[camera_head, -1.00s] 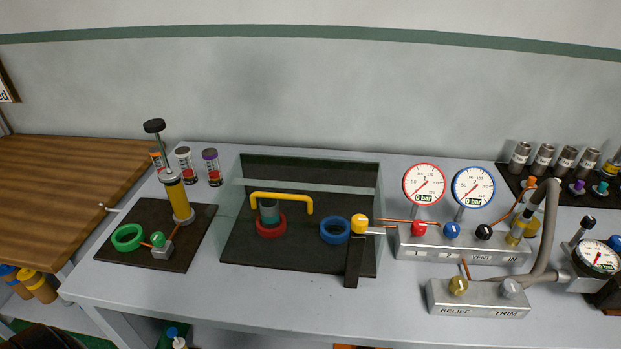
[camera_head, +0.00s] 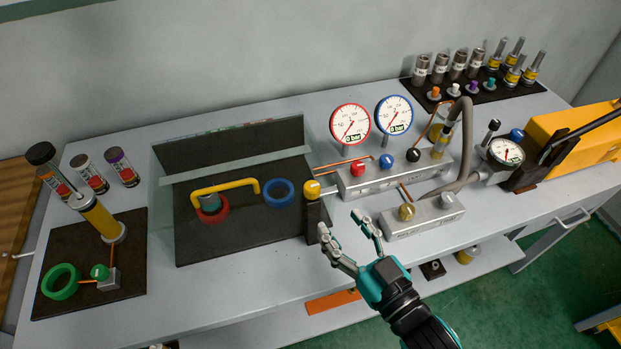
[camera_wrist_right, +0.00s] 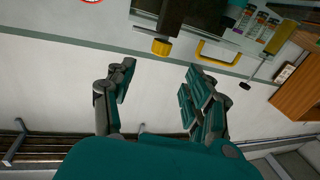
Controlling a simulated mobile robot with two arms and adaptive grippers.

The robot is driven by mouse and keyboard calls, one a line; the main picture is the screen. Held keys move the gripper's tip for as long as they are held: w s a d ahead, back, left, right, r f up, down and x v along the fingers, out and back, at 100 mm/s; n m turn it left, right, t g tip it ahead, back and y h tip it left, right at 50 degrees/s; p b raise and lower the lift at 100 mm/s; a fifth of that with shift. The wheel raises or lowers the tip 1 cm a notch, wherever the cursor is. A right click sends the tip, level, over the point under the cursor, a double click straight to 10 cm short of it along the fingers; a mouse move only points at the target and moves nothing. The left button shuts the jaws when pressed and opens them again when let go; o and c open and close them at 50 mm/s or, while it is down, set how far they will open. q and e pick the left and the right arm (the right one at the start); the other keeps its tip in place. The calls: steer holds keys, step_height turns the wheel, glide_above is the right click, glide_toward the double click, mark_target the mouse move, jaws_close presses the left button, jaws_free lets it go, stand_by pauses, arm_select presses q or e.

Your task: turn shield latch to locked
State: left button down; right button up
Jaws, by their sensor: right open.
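The shield latch is a yellow knob (camera_head: 312,188) on top of a dark post (camera_head: 313,215), at the right front corner of the clear shield. The knob also shows in the right wrist view (camera_wrist_right: 161,47), beyond my fingertips. The shield's yellow bar handle (camera_head: 225,186) lies to its left, above a red ring (camera_head: 208,212). My right gripper (camera_head: 342,225) is open and empty, in front and to the right of the post, apart from the knob. In the wrist view the gripper's fingers (camera_wrist_right: 160,80) are spread wide. My left gripper is not in view.
A valve block (camera_head: 390,178) with two gauges stands right of the latch. The relief and trim block (camera_head: 425,217) sits close to my right gripper. A blue ring (camera_head: 279,193) lies inside the shield area. The bench front left of the post is clear.

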mark_target(317, 193)
steer(key=p+x, duration=0.2)
steer(key=x, duration=0.8)
steer(key=shift+r, duration=0.1)
steer(key=shift+w+a, duration=0.3)
steer(key=shift+w, duration=0.15)
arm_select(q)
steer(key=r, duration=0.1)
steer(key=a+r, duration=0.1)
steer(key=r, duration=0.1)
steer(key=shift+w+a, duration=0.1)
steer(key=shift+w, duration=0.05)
arm_select(e)
jaws_close()
